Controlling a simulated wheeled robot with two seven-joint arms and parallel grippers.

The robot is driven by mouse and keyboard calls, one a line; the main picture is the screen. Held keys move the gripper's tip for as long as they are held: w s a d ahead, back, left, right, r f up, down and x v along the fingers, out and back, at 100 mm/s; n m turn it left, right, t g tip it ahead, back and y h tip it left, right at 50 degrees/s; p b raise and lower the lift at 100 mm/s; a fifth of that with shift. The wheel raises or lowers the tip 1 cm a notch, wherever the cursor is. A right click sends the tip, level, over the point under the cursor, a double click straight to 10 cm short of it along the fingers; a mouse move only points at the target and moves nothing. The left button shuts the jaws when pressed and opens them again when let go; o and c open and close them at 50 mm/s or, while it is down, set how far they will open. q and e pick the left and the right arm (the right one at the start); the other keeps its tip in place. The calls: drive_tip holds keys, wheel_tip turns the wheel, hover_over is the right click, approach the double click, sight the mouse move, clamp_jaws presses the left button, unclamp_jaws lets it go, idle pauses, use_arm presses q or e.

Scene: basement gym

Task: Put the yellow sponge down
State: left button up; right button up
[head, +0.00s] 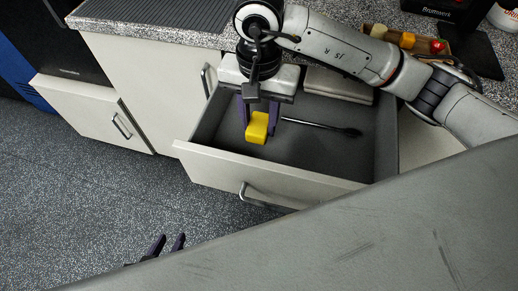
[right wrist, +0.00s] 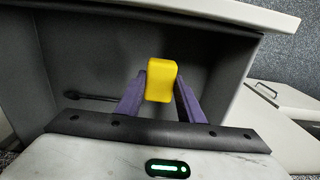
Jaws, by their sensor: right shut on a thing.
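The yellow sponge (head: 258,128) is held between the fingers of my right gripper (head: 259,115), over the open drawer (head: 295,150). In the right wrist view the sponge (right wrist: 161,80) sits between the two purple fingertips (right wrist: 160,92), with the grey drawer interior behind it. I cannot tell whether the sponge touches the drawer floor. My left gripper (head: 166,244) shows only its fingertips at the lower left of the head view, apart and empty, over the floor.
The speckled counter (head: 160,22) above holds a tray of small items (head: 405,40). A cabinet door (head: 95,112) stands at the left.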

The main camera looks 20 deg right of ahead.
sight(259, 124)
wheel_tip(259, 124, down, 8)
drive_tip(key=shift+r, duration=0.1)
idle(0.4)
drive_tip(key=o, duration=1)
drive_tip(key=shift+c, duration=0.2)
drive_tip(key=shift+r, duration=0.2)
wheel_tip(259, 124, up, 12)
drive_tip(key=shift+f, duration=0.15)
